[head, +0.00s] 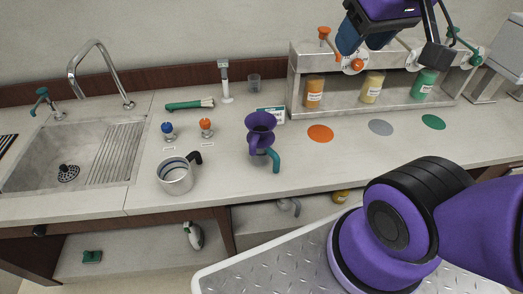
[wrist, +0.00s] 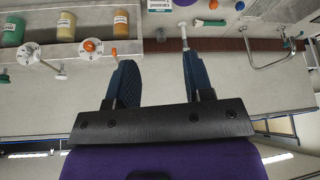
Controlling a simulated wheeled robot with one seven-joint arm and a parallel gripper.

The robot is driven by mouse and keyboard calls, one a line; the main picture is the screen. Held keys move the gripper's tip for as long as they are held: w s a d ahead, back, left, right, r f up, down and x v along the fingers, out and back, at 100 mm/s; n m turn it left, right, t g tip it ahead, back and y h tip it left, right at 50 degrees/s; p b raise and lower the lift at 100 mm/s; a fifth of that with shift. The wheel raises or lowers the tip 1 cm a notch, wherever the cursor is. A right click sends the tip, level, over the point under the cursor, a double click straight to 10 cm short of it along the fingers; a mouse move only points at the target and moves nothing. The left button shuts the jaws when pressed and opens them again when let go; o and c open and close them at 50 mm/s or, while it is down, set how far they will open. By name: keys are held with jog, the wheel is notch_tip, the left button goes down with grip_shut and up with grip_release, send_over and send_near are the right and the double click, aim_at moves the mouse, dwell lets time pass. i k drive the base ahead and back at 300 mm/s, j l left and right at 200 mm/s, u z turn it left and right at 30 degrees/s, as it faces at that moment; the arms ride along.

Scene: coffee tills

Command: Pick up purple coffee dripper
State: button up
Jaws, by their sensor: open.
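The purple coffee dripper (head: 260,121) stands on the counter near the middle of the head view. A teal curved handle (head: 272,158) shows at its lower right. My gripper (head: 360,42) is high at the upper right of the head view, in front of the shelf and well apart from the dripper. In the wrist view my gripper (wrist: 160,62) shows two separated blue fingers with nothing between them. A small purple patch at the top edge of the wrist view may be the dripper (wrist: 182,2); most of it is cut off there.
A steel pitcher (head: 176,177) stands left of the dripper. A card (head: 270,114) is close behind the dripper. A metal dispenser shelf (head: 295,88) holds jars at right. The sink (head: 75,155) is left.

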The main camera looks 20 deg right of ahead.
aim_at(260, 125)
jog(key=k+j, duration=0.1)
jog(key=j, duration=0.3)
jog(key=k+j, duration=0.15)
jog(key=j, duration=0.25)
jog(key=k+j, duration=0.1)
jog(key=j, duration=0.3)
